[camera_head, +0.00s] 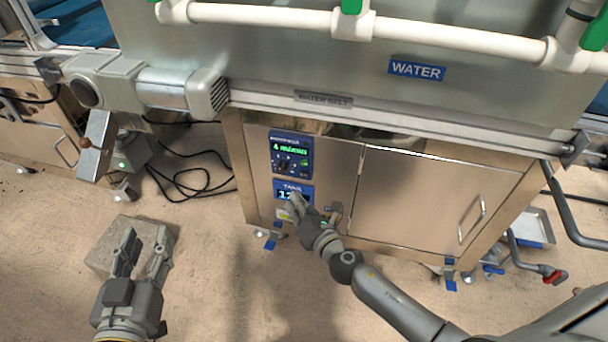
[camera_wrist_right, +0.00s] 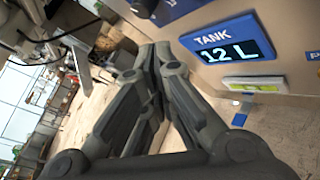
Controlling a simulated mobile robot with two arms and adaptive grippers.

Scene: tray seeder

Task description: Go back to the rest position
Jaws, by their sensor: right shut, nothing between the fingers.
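My left gripper (camera_head: 143,250) is at the lower left of the head view. Its two fingers stand apart with nothing between them, above a grey block on the floor. My right gripper (camera_head: 296,204) is in front of the steel cabinet and partly covers the blue tank display (camera_head: 283,186). In the right wrist view, the right gripper (camera_wrist_right: 160,52) has its fingers together and empty. The tank display (camera_wrist_right: 228,48) there reads 12 L, to the right of the fingertips. I cannot tell whether the fingers touch the cabinet.
The steel cabinet (camera_head: 415,200) stands below the water belt rail (camera_head: 400,133). A blue control panel (camera_head: 291,152) with green text sits above the tank display. A grey block (camera_head: 105,262) and black cables (camera_head: 190,178) lie on the floor. Open floor (camera_head: 250,300) lies between my arms.

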